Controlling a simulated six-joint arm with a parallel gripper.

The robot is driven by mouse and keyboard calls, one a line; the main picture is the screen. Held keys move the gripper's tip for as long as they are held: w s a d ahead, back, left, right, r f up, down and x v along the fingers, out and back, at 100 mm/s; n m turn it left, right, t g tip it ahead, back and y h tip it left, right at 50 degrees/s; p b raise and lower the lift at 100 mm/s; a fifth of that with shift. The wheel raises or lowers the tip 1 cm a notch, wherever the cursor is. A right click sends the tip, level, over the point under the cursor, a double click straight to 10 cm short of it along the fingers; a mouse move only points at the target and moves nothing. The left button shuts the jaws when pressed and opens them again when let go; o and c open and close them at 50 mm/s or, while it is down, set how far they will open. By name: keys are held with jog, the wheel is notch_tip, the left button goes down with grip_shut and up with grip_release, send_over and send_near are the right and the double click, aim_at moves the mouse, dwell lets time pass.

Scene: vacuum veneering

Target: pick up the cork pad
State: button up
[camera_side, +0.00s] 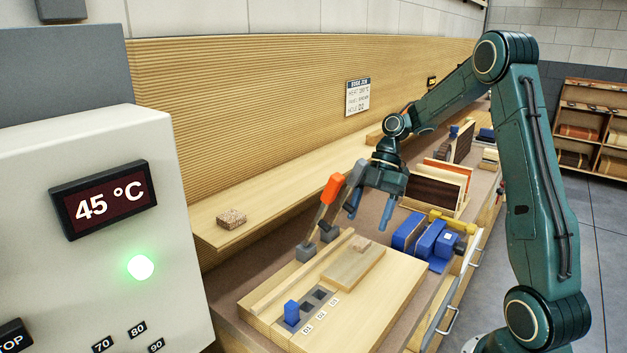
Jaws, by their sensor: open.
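The cork pad (231,218) is a small brown speckled block. It lies on the pale wooden ledge (280,200) at the left, near the ledge's front edge, with nothing on top of it. My gripper (370,213) is open, with its two blue-grey fingers pointing down. It hangs above the bench, well to the right of the cork pad and apart from it. No object shows between the fingers.
Two upright tools, one with an orange handle (332,188), stand between my gripper and the cork pad. A wooden board (397,310) with a blue block (291,312) lies in front. Blue clamps (425,240) sit to the right. The ledge around the pad is clear.

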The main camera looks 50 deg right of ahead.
aim_at(360, 241)
jog(key=shift+x, duration=2.35)
jog(key=shift+a, duration=0.1)
jog(key=shift+c, duration=0.2)
jog(key=shift+r, duration=0.1)
jog(key=c, duration=1)
